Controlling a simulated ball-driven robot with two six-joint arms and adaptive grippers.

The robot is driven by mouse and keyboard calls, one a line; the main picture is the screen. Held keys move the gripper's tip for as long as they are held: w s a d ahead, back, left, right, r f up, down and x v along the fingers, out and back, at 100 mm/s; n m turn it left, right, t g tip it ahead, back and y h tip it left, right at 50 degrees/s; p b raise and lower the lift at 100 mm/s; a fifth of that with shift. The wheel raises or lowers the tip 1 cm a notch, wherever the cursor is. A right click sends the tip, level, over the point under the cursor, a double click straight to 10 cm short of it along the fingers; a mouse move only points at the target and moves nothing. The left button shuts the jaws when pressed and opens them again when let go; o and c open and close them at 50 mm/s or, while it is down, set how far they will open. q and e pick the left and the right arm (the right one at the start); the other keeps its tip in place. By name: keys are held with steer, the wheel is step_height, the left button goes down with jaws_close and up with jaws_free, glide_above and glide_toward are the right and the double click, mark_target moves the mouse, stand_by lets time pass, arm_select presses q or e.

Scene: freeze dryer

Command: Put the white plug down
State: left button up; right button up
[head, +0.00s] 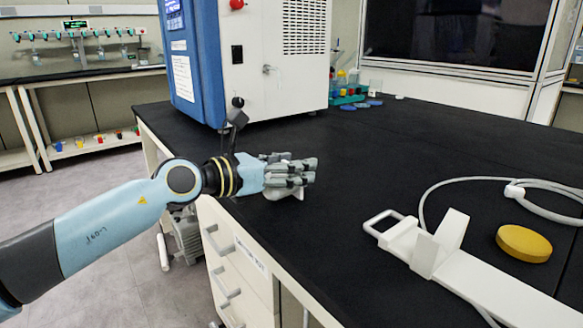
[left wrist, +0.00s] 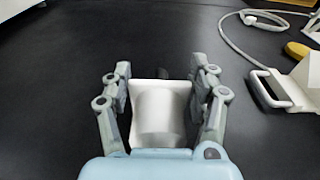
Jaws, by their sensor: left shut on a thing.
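My left gripper (head: 308,172) is over the black bench top near its front left edge. In the left wrist view its two fingers (left wrist: 160,92) are closed on the sides of the white plug (left wrist: 158,115), a pale block with a rounded face. In the head view only a small part of the white plug (head: 285,192) shows below the fingers. It is close to the bench top; I cannot tell whether it touches. My right gripper is not in view.
The black bench top (head: 370,150) is clear around the gripper. At right lie a white handled device (head: 440,245) with a cable (head: 470,181) and a yellow disc (head: 524,243). The blue and white freeze dryer (head: 265,60) stands behind, with small bottles (head: 350,85) beside it.

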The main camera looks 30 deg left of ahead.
arm_select(q)
steer(key=shift+f, duration=0.2)
steer(key=o, duration=1.3)
steer(key=shift+r, duration=0.1)
